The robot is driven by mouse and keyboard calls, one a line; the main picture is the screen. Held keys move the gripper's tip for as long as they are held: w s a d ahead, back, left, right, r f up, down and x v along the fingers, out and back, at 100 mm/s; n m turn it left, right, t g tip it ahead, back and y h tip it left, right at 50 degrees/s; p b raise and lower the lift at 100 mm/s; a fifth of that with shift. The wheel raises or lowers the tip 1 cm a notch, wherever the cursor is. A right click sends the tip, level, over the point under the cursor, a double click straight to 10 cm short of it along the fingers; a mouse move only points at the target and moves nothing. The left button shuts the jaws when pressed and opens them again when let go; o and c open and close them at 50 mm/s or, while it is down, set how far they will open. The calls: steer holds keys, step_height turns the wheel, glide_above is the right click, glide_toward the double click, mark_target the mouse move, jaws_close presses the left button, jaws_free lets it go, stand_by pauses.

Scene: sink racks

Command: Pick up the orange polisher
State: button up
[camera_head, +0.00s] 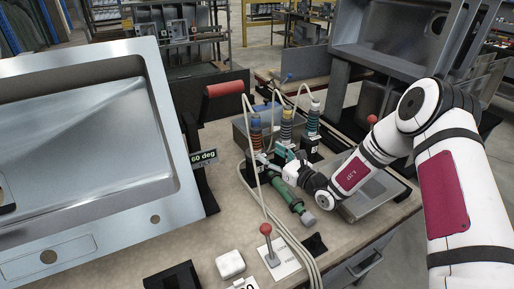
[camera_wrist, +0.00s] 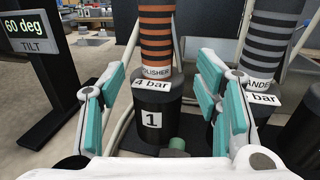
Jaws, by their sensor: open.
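The orange polisher (camera_wrist: 155,32) stands upright in the wrist view, a dark cylinder with orange bands. A label on it reads POLISHER, and below are a "4 bar" tag and a black base (camera_wrist: 153,120) marked 1. My gripper (camera_wrist: 163,78) is open and empty, its teal-padded fingers to the left and right of the polisher's lower part in the picture. I cannot tell how far short of it the fingertips are. In the head view my gripper (camera_head: 272,158) is low at the front of the row of upright tools, in front of the leftmost one (camera_head: 256,128).
A grey-banded tool (camera_wrist: 270,40) stands just right of the polisher. A green tool (camera_head: 288,197) lies below my gripper. Hoses (camera_head: 248,185) run close by on the left. A large steel sink (camera_head: 90,150) and a "60 deg" tilt sign (camera_head: 203,157) are at left.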

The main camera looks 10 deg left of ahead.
mark_target(260, 146)
steer(key=x, duration=0.8)
steer(key=shift+a+r, duration=0.1)
steer(key=shift+r, duration=0.1)
steer(key=shift+c, duration=0.6)
jaws_close()
steer(key=shift+r, duration=0.15)
